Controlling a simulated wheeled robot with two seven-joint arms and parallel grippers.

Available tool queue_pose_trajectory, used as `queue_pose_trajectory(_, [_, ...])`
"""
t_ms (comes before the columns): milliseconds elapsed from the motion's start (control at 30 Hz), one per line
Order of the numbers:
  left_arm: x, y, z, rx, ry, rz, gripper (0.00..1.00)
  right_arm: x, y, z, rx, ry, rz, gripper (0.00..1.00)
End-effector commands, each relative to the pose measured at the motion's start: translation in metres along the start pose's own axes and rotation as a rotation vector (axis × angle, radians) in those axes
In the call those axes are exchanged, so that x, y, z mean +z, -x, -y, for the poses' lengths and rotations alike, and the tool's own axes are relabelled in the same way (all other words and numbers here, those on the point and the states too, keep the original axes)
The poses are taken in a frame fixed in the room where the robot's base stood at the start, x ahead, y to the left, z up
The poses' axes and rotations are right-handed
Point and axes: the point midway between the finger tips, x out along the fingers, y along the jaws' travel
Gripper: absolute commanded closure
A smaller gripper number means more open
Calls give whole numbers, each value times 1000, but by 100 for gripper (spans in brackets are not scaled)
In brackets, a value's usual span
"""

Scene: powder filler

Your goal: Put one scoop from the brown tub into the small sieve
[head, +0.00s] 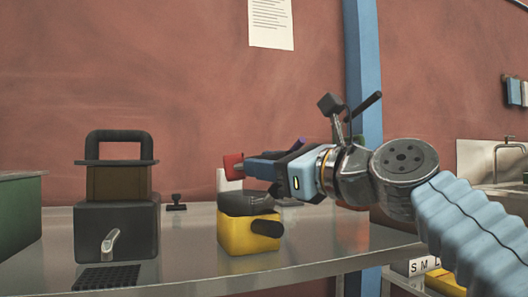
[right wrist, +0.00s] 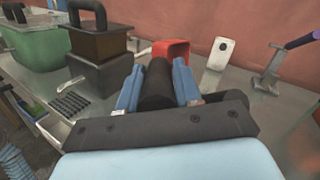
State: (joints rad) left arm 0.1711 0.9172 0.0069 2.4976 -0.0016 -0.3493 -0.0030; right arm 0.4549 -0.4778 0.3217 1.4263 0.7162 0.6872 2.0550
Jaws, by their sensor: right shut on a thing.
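My right gripper (head: 262,166) is shut on the black handle (right wrist: 156,84) of a red scoop (head: 233,163). The scoop's red bowl (right wrist: 172,52) points away from the wrist, and I cannot tell what is in it. It is in the air above the bench. A brown tub-like container (head: 119,183) with a black handled top stands on a dark base at the left; it also shows in the right wrist view (right wrist: 103,44). I cannot make out a small sieve for certain. My left gripper is not in view.
A yellow box (head: 248,235) with a dark top and knob stands below my right gripper. A green tub (right wrist: 45,47) is at far left. A black grille (head: 106,278) lies before the dark base. A metal stand (right wrist: 268,70) is at right.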

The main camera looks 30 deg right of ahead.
Motion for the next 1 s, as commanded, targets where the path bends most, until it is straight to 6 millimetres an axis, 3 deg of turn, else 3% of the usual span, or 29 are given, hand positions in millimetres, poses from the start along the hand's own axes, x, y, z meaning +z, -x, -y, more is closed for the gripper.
queue_pose_trajectory(167, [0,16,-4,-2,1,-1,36,9,2,0,12,42,-41,96])
queue_pose_trajectory(367, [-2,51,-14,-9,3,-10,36,24,-4,2,55,155,-155,96])
queue_pose_trajectory(1000, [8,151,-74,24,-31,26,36,54,-26,-8,232,604,-600,96])
